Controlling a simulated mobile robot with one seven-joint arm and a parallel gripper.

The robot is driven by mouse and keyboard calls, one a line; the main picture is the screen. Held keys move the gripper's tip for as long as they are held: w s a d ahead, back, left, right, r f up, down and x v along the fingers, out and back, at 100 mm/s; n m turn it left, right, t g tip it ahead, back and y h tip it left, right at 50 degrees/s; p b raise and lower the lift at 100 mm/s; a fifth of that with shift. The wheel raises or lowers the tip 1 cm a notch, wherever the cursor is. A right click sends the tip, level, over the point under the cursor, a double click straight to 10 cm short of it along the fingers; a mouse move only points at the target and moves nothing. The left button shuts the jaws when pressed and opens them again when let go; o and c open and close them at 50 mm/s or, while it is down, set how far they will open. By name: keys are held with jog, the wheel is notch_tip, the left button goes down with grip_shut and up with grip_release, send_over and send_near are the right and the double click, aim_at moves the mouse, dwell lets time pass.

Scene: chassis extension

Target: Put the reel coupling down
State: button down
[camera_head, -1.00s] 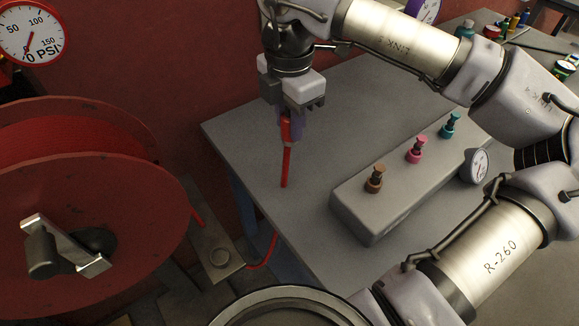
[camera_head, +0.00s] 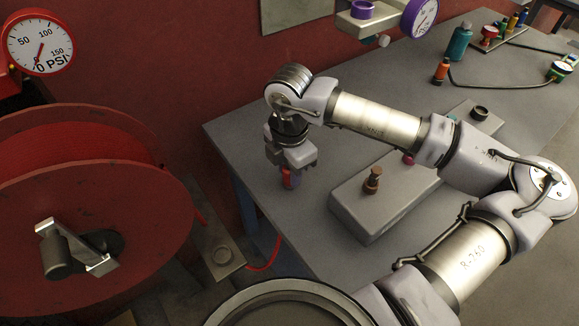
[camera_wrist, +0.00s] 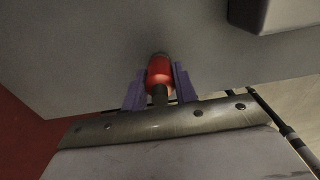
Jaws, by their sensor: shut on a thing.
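The reel coupling (camera_head: 288,178) is a small red piece, mostly hidden behind my gripper in the head view. In the wrist view the red coupling (camera_wrist: 159,72) sits between two purple fingers. My gripper (camera_head: 291,182) is shut on it and points down, low over the left part of the grey table (camera_head: 238,138). The fingers also show in the wrist view (camera_wrist: 158,88). I cannot tell whether the coupling touches the tabletop.
A grey manifold block (camera_head: 365,225) with brown, pink and teal fittings stands right of my gripper. Bottles and gauges stand at the back right.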

jog(key=shift+f, duration=0.15)
jog(key=c, duration=1.1)
grip_release()
notch_tip(320, 180, up, 12)
jog(key=b, duration=0.2)
jog(key=shift+r, duration=0.2)
